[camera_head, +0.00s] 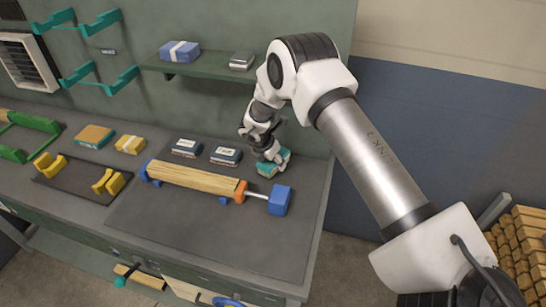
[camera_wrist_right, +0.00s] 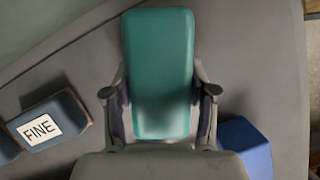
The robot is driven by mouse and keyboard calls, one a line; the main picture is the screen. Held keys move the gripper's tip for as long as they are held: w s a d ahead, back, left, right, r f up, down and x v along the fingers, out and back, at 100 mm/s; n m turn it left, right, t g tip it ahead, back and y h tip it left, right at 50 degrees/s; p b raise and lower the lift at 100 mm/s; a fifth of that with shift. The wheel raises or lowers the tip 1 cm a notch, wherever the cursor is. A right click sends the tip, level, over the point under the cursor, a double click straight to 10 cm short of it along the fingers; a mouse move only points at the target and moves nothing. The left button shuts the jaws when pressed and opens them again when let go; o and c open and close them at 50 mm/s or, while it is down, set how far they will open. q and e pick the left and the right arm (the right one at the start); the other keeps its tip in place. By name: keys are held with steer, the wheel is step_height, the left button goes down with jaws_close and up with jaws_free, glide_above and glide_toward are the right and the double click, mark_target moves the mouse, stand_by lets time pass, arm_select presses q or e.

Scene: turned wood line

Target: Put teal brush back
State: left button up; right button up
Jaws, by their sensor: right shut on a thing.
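The teal brush (camera_head: 274,163) is at the back right of the grey work mat on the bench, under my right gripper (camera_head: 268,155). In the right wrist view the teal brush (camera_wrist_right: 160,75) lies lengthwise between the two fingers of my right gripper (camera_wrist_right: 160,100), which is shut on its sides. Whether the brush touches the bench or is just above it, I cannot tell. My left gripper is not in view.
A wooden piece (camera_head: 195,178) lies in a blue and orange clamp, its blue end block (camera_head: 280,200) near the brush. A block labelled FINE (camera_wrist_right: 45,125) and another dark block (camera_head: 187,147) sit left of the brush. A shelf (camera_head: 210,68) overhangs behind. The front mat is clear.

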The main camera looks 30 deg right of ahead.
steer(key=shift+f, duration=0.4)
steer(key=shift+d+f, duration=0.15)
steer(key=shift+f+b, duration=0.15)
steer(key=shift+b, duration=0.2)
steer(key=o, duration=1.2)
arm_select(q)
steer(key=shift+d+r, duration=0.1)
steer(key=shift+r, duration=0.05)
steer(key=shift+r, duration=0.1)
